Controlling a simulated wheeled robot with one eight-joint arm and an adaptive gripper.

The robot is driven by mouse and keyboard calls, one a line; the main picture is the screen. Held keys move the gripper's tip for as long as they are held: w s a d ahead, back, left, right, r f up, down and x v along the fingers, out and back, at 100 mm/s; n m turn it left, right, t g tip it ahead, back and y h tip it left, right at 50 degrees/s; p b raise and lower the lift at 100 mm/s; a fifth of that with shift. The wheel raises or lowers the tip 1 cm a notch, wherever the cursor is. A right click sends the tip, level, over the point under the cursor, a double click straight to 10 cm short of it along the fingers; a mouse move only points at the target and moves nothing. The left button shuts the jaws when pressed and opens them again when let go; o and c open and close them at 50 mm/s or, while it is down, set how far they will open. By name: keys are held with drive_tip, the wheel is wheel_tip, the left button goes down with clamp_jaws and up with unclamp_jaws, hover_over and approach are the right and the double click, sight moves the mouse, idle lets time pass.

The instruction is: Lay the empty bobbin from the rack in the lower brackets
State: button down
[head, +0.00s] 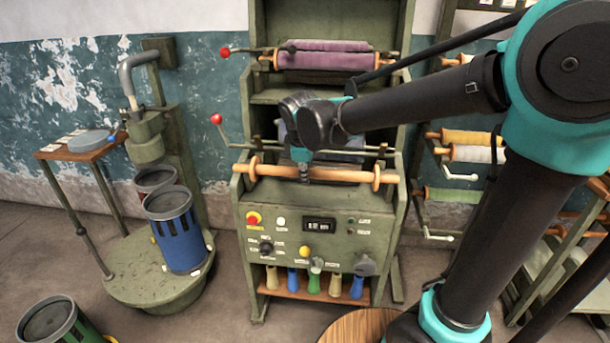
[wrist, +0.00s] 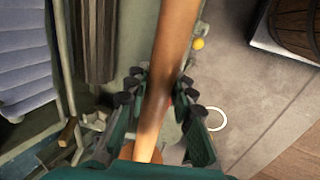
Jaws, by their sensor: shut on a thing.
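The empty bobbin (head: 345,175) is a bare wooden roller with a flange near each end. It lies level across the front of the green machine (head: 290,212), just above the control panel. My gripper (head: 305,176) is shut on its middle from above. In the wrist view the bobbin (wrist: 173,55) runs lengthwise between the fingers of my gripper (wrist: 160,97). The bobbin's ends are close to the machine's side frames. The lower brackets are not clear, and I cannot tell whether the ends touch them. The rack (head: 421,160) at right holds yellow, white and green rolls.
A purple cloth roll (head: 325,57) sits higher in the machine. A grey-blue roll (head: 345,142) is behind my gripper, partly hidden. Red-knobbed levers (head: 216,119) stick out at left. A blue can (head: 178,232) stands on a round base at left. Floor is clear between.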

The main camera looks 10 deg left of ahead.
drive_tip(key=w+f, duration=0.1)
drive_tip(key=w, duration=1.3)
drive_tip(key=shift+d, duration=0.2)
drive_tip(key=shift+f, duration=0.1)
idle(0.6)
drive_tip(key=shift+f, duration=0.65)
drive_tip(key=shift+f, duration=0.35)
drive_tip(key=shift+f, duration=0.95)
idle(1.0)
drive_tip(key=c, duration=1.2)
unclamp_jaws()
